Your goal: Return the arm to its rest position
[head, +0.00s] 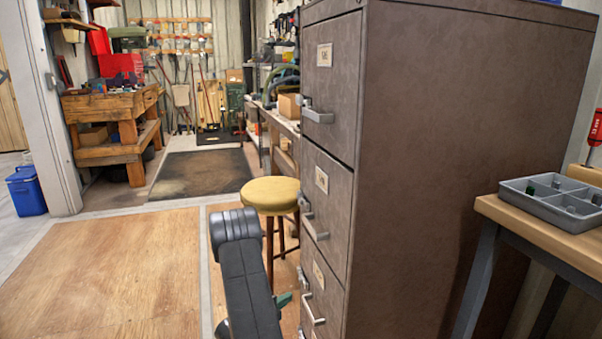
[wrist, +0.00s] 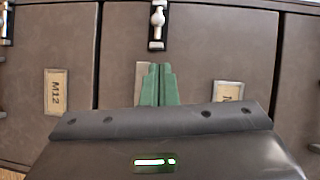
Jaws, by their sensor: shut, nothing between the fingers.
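My arm (head: 245,275) reaches up at the lower middle of the head view, in front of the grey-brown drawer cabinet (head: 450,150). A green part of my gripper (head: 283,299) shows low beside the cabinet's drawer side; the rest is hidden behind the arm. In the wrist view the two green fingers of my gripper (wrist: 155,84) are together with nothing between them. They point at the cabinet's drawer fronts (wrist: 205,50), below a metal handle (wrist: 157,22). I cannot tell how far the fingertips are from the fronts.
The cabinet drawers look closed, with handles (head: 318,115) sticking out. A yellow-topped stool (head: 271,194) stands just beyond my arm. A workbench with a grey parts tray (head: 545,204) is at right. Open floor (head: 110,270) lies to the left, with a blue cooler (head: 27,191) beyond.

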